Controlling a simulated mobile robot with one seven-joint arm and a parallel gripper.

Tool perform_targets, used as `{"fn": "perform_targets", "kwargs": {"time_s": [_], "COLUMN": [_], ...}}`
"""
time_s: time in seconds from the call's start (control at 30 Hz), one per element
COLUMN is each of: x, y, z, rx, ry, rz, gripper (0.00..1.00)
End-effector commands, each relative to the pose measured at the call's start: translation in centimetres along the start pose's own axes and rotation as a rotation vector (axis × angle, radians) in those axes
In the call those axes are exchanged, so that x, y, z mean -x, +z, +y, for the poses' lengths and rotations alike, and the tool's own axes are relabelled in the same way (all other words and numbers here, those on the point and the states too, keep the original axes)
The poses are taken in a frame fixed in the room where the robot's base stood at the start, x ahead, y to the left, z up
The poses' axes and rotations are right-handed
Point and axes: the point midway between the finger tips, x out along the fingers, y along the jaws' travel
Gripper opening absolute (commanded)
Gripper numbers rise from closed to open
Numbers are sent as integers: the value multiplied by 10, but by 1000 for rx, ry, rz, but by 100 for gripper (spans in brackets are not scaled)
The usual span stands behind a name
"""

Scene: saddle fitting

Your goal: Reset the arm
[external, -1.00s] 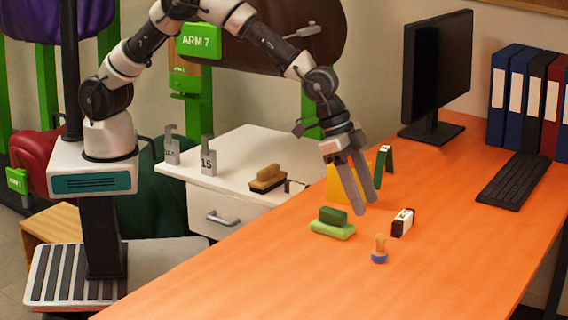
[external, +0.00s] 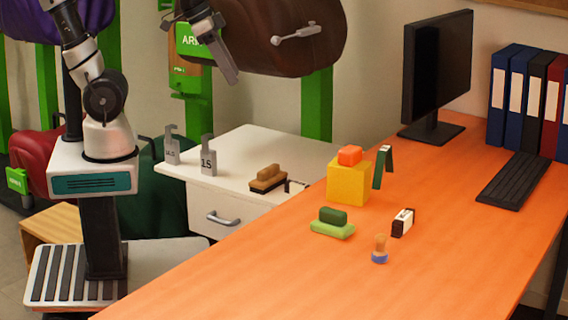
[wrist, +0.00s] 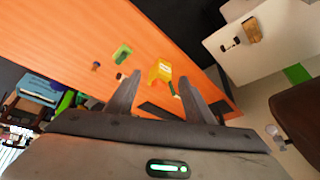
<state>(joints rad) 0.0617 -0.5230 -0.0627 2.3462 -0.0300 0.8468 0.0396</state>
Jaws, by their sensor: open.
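My gripper (external: 226,62) is raised at the upper left of the external view, in front of the brown saddle-like form (external: 290,40). It is well clear of the orange desk (external: 260,285). In the wrist view my gripper (wrist: 160,90) shows two separated fingers with nothing between them that they hold. The desk and its items lie far beyond the fingertips. Part of my arm is cut off by the top edge of the external view.
On the desk are a yellow block (external: 347,185) with an orange piece on top, a green eraser-like item (external: 332,228), a small stamp (external: 380,250), a monitor (external: 437,75) and a keyboard (external: 513,181). A white cabinet (external: 235,160) holds a brush (external: 268,178) and metal tags.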

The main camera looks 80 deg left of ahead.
Motion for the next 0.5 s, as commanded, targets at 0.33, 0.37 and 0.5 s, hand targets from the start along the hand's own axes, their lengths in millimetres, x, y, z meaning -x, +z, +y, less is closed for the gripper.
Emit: {"fn": "perform_targets", "kwargs": {"time_s": [0.33, 0.37, 0.5], "x": [41, 46, 73], "y": [54, 51, 38], "z": [-35, -35, -36], "rx": [140, 139, 138], "ry": [-50, -49, -49], "rz": [20, 19, 19], "gripper": [48, 48, 48]}}
